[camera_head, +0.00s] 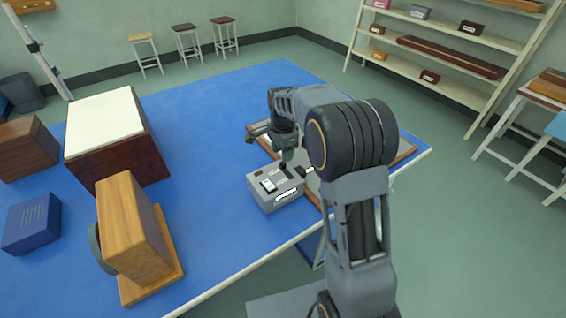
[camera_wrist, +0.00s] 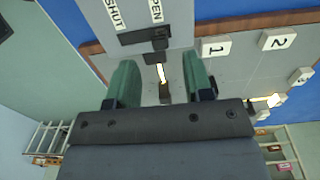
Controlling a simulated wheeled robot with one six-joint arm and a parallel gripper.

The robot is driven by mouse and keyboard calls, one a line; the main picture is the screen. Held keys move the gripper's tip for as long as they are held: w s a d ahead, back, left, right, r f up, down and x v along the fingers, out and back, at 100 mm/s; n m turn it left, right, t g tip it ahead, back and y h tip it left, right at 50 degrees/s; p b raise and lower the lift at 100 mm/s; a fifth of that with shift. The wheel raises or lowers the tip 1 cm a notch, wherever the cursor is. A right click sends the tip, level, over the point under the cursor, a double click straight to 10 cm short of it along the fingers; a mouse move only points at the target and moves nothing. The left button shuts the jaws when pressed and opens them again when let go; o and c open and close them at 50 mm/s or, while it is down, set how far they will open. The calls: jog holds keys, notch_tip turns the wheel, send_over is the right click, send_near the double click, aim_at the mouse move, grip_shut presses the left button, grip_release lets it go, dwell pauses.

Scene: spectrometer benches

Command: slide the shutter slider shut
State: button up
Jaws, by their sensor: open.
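The grey shutter box (camera_head: 270,200) stands on the blue bench, and its top shows in the wrist view (camera_wrist: 178,12). It carries SHUT and OPEN labels beside a dark slot (camera_wrist: 130,38). The black slider knob (camera_wrist: 158,42) is at the OPEN end of that slot. My gripper (camera_wrist: 160,82) is open, its two green fingers apart, with nothing seen held between them. The knob appears ahead of the gap between the fingers, apart from both. In the head view my gripper (camera_head: 287,154) is just above and behind the box, partly hidden by my arm.
A wood-framed board (camera_head: 402,158) with numbered tiles (camera_wrist: 213,46) lies beside the box. A small bright strip (camera_wrist: 161,73) shows between the fingers. A wooden block instrument (camera_head: 138,228), a white-topped box (camera_head: 104,118) and a blue box (camera_head: 32,222) stand left. The mid-bench is clear.

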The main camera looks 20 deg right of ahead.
aim_at(283, 166)
jog(key=shift+f, duration=2.65)
jog(key=shift+c, duration=0.3)
grip_shut()
